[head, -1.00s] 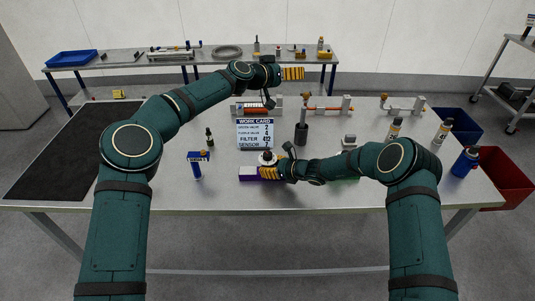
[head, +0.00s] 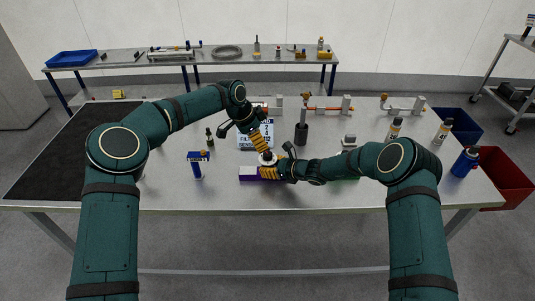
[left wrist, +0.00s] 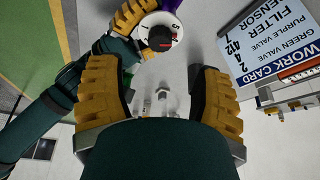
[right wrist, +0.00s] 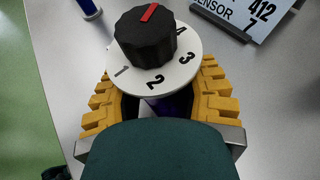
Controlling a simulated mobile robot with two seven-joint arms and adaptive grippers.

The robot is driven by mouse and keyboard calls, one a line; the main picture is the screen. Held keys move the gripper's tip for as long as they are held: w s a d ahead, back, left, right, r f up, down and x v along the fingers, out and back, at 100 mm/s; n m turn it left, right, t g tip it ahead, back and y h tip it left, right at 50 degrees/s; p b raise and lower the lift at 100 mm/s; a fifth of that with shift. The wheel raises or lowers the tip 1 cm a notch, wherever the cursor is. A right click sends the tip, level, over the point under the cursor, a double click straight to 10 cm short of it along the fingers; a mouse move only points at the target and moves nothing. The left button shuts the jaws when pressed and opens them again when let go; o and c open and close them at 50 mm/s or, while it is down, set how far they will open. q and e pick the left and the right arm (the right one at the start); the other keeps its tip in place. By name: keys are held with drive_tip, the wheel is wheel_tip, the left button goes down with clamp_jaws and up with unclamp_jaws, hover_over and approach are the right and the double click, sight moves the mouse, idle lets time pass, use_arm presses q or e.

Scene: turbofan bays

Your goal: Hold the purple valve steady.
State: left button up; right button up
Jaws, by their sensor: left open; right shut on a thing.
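The purple valve (head: 249,174) lies at the table's front middle; its purple body mostly hides under the white numbered dial (right wrist: 155,78) in the right wrist view. A black knob with a red mark (right wrist: 146,38) stands on the dial. My right gripper (head: 269,173) is shut on the valve body, its yellow fingers on both sides below the dial (right wrist: 158,100).
The work card (head: 248,142) stands behind the valve, partly hidden by my left gripper. A blue labelled device (head: 198,166) stands to the left. A dark cylinder (head: 301,134) stands behind to the right. Bottles (head: 394,130) stand farther right. The front left of the table is clear.

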sight(268, 154)
use_arm(q)
drive_tip(key=x, duration=0.8)
clamp_jaws()
